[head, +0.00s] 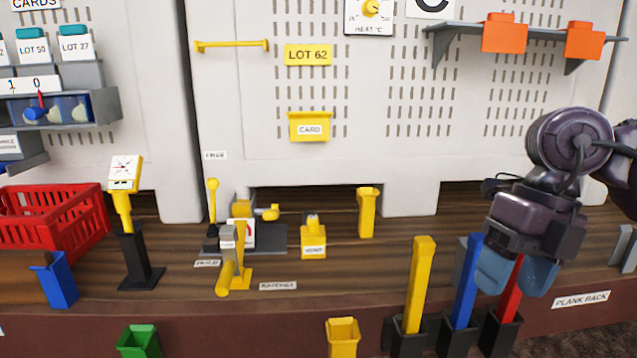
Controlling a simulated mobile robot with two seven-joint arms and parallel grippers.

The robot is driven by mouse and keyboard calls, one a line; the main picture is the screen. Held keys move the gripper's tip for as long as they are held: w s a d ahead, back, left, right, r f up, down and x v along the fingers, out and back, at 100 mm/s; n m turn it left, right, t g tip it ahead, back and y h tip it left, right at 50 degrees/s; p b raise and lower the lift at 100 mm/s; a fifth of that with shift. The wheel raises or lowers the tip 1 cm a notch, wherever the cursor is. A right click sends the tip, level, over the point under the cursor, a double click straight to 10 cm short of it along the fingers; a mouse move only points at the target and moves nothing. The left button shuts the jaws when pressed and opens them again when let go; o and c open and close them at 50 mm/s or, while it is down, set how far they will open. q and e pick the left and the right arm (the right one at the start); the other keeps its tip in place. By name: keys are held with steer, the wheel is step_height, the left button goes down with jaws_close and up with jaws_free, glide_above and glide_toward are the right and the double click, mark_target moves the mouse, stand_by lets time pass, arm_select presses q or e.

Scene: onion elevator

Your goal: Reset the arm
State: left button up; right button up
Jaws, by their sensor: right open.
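My right gripper (515,277) is at the right of the head view, pointing down with its two blue fingertips apart. It is open, and I see nothing held between its fingers. My right arm (572,140) comes in from the right edge. My left gripper is not in view.
The yellow plank (419,285) stands upright left of the blue one. A red basket (75,222) sits at the left on the wooden bench. A yellow lever device (237,255) stands mid-bench. A shelf with orange bins (503,35) is on the wall.

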steer(key=a+f+m+y, duration=0.5)
steer(key=a+f+y, duration=0.3)
steer(key=a+y, duration=0.75)
steer(key=w+d+f+m+t+h, duration=0.1)
steer(key=d+f+m+t+h, duration=0.45)
steer(key=f+m+t, duration=0.55)
steer(key=w+d+f+m+t+h, duration=0.1)
steer(key=d+f+m+t+h, duration=0.55)
steer(key=m, duration=0.65)
steer(key=s+d+f+m+g+h, duration=0.2)
steer(key=s+d+f+m+h, duration=0.1)
steer(key=s+f, duration=0.4)
steer(key=s+d+f+m+g+h, duration=0.3)
steer(key=s+d+f+m, duration=0.2)
steer(key=f, duration=0.8)
steer(key=s, duration=0.3)
steer(key=shift+s+d+f, duration=0.15)
steer(key=shift+s+f, duration=0.05)
